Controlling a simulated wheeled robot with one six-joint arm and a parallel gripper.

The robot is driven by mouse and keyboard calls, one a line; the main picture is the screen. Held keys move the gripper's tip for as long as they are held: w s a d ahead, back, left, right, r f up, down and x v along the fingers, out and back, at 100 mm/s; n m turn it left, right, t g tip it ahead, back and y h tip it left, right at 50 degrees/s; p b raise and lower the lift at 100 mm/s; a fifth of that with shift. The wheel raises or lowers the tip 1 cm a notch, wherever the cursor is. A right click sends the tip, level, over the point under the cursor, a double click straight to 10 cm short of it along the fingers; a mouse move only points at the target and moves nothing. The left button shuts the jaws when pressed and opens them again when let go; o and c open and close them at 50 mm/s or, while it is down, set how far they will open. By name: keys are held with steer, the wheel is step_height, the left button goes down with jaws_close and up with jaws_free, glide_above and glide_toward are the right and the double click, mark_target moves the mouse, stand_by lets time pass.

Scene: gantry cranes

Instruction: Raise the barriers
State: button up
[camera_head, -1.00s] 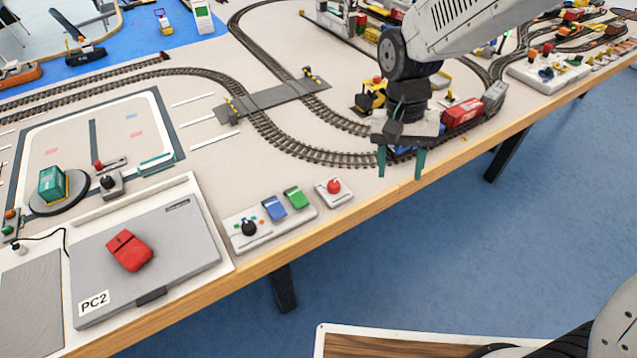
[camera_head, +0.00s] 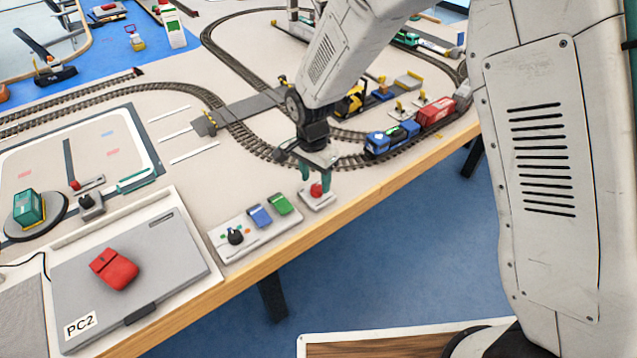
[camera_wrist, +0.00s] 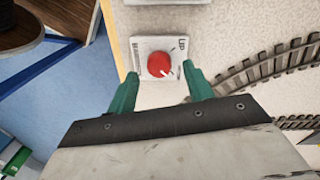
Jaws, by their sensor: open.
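The level crossing (camera_head: 252,106) is a grey road strip over the tracks. Small yellow-and-black posts stand at its ends, one at the near left (camera_head: 208,122); whether their barriers are up or down is too small to tell. A red knob (camera_head: 316,190) sits on a small white control box (camera_head: 322,203) near the table's front edge. In the wrist view the red knob (camera_wrist: 159,64) shows ahead, with a small white mark on it. My gripper (camera_head: 316,178) is open, its green fingers pointing down just above the box, one on either side of the knob. It appears empty.
A white panel (camera_head: 222,250) with a black knob and blue and green switches lies left of the box. A blue and red train (camera_head: 392,136) stands on the track to the right.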

mark_target(317, 190)
steer(key=shift+f, duration=1.1)
steer(key=shift+s, duration=0.1)
steer(key=shift+c, duration=0.2)
